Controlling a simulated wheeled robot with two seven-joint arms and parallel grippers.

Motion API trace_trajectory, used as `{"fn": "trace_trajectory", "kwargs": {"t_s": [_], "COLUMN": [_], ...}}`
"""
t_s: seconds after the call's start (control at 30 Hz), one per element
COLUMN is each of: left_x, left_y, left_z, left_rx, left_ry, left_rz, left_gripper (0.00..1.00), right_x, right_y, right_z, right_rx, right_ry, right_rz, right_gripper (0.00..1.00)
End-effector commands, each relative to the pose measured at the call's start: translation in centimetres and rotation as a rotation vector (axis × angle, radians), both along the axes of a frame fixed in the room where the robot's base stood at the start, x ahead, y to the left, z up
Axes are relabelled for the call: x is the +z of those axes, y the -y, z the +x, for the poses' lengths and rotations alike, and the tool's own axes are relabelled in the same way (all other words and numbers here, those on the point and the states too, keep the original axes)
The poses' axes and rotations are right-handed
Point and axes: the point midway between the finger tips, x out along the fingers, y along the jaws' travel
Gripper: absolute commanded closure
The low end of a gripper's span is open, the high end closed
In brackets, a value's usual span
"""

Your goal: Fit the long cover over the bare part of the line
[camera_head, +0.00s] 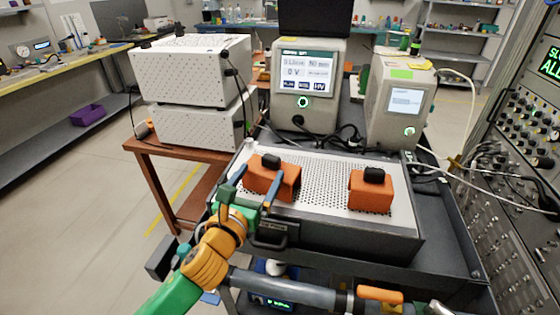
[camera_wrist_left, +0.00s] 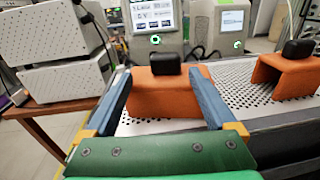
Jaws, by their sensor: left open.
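Two orange covers with black top handles sit on a white perforated plate (camera_head: 322,190). The left cover (camera_head: 284,187) looks longer than the right cover (camera_head: 370,194). My left gripper (camera_head: 259,174) is open, its blue-grey fingers pointing toward the left cover. In the left wrist view, the left cover (camera_wrist_left: 160,93) and its black handle (camera_wrist_left: 167,63) show between and beyond the fingers, which partly hide the cover's sides; contact cannot be told. The right cover also shows there (camera_wrist_left: 288,75), open underneath like an arch. I cannot clearly make out a bare part of the line. My right gripper is not seen.
A box instrument with a lit screen (camera_head: 306,84) and a second one (camera_head: 402,104) stand behind the plate, with loose cables. Stacked white boxes (camera_head: 192,70) stand on a brown table to the left. A knob panel (camera_head: 530,130) is at right.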

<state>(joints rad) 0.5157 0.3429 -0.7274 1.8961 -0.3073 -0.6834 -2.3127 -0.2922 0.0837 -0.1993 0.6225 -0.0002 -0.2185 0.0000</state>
Motion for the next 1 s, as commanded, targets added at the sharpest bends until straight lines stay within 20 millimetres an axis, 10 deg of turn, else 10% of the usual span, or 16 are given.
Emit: {"fn": "trace_trajectory", "kwargs": {"t_s": [0.7, 1.0], "left_x": [-0.4, -0.4], "left_y": [3.0, 3.0], "left_z": [5.9, 5.8], "left_rx": [-0.001, 0.000], "left_ry": [-0.002, -0.003], "left_rz": [-0.002, -0.001], "left_gripper": [0.13, 0.94], "right_x": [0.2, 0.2], "right_y": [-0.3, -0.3], "right_z": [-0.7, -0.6], "right_rx": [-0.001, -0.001], "right_ry": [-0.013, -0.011], "right_rz": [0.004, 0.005], "right_gripper": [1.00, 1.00]}}
